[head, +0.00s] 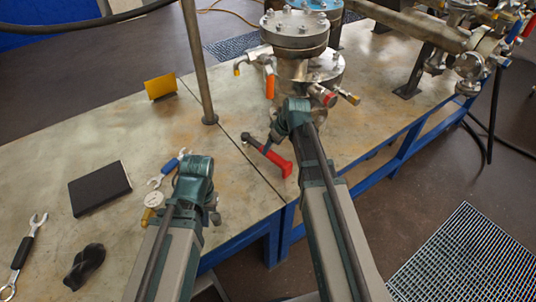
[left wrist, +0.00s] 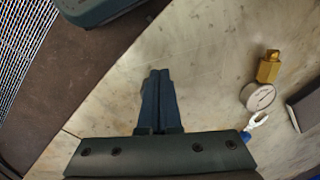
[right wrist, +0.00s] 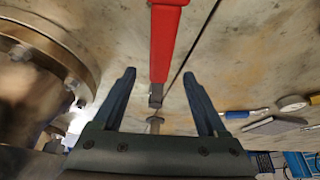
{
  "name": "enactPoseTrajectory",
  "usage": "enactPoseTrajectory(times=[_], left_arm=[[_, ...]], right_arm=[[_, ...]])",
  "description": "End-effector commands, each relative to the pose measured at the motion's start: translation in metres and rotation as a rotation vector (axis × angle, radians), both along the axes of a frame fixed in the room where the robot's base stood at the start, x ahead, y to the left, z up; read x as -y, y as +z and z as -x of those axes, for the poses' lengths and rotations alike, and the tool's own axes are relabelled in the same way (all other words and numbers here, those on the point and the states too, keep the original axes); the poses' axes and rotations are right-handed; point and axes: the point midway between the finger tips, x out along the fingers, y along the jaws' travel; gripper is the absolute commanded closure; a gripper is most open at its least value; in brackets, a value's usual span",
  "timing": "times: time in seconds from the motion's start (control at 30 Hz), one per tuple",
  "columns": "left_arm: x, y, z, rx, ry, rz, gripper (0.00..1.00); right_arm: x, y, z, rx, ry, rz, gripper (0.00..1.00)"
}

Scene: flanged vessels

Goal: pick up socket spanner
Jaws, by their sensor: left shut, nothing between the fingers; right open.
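The socket spanner, with a red handle (head: 278,163) and a grey metal shaft, lies on the metal bench top just left of my right wrist in the head view. In the right wrist view its red handle (right wrist: 165,40) points away from me, and its shaft runs into the gap between the fingers. My right gripper (right wrist: 159,75) is open, with one finger on each side of the shaft; I cannot tell the height between them. My left gripper (left wrist: 159,74) is shut and empty above the bench.
A flanged vessel (head: 297,38) with valves stands close beyond my right wrist. An upright post (head: 197,60) rises left of it. A pressure gauge (head: 154,199), a blue-handled spanner (head: 168,169), a black box (head: 99,188) and a black-handled spanner (head: 27,248) lie at left.

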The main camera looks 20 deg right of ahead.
Motion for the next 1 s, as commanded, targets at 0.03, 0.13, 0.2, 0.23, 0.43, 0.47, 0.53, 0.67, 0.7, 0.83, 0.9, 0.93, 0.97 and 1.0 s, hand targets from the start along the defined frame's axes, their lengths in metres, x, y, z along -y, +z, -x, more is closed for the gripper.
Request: enactPoseTrajectory(times=[0.03, 0.13, 0.2, 0.23, 0.43, 0.47, 0.53, 0.67, 0.7, 0.83, 0.9, 0.93, 0.97, 1.0], left_arm=[[0.0, -0.001, 0.0, 0.0, 0.0, 0.0, 1.0], [0.0, -0.005, 0.0, 0.0, 0.0, 0.0, 1.0], [0.0, -0.011, 0.0, 0.0, 0.0, 0.0, 1.0], [0.0, -0.014, 0.0, 0.0, 0.0, 0.0, 1.0], [0.0, -0.038, 0.0, 0.0, 0.0, 0.0, 1.0], [0.0, -0.041, 0.0, 0.0, 0.0, 0.0, 1.0], [0.0, -0.047, 0.0, 0.0, 0.0, 0.0, 1.0], [0.0, -0.048, 0.0, 0.0, 0.0, 0.0, 1.0], [0.0, -0.047, 0.0, 0.0, 0.0, 0.0, 1.0], [0.0, -0.046, 0.0, 0.0, 0.0, 0.0, 1.0], [0.0, -0.046, 0.0, 0.0, 0.0, 0.0, 1.0], [0.0, -0.046, 0.0, 0.0, 0.0, 0.0, 1.0], [0.0, -0.046, 0.0, 0.0, 0.0, 0.0, 1.0], [0.0, -0.046, 0.0, 0.0, 0.0, 0.0, 1.0]], right_arm=[[0.0, -0.001, 0.0, 0.0, 0.0, 0.0, 0.25], [-0.001, -0.005, -0.001, 0.0, 0.0, 0.0, 0.25], [-0.001, -0.011, -0.003, 0.0, 0.0, 0.0, 0.25], [-0.002, -0.014, -0.004, 0.0, 0.0, 0.0, 0.25], [-0.006, -0.038, -0.012, 0.0, 0.0, 0.0, 0.25], [-0.007, -0.041, -0.013, 0.0, -0.001, 0.0, 0.25], [-0.008, -0.047, -0.015, 0.0, -0.001, 0.0, 0.25], [-0.009, -0.048, -0.017, 0.0, -0.001, 0.0, 0.25], [-0.009, -0.047, -0.016, 0.0, -0.001, 0.0, 0.25], [-0.009, -0.046, -0.016, 0.0, -0.001, 0.0, 0.27], [-0.009, -0.046, -0.016, 0.0, -0.001, 0.0, 0.39], [-0.009, -0.046, -0.016, 0.0, -0.001, 0.0, 0.45], [-0.009, -0.046, -0.016, 0.0, -0.001, 0.0, 0.5], [-0.009, -0.046, -0.016, 0.0, -0.001, 0.0, 0.57]])
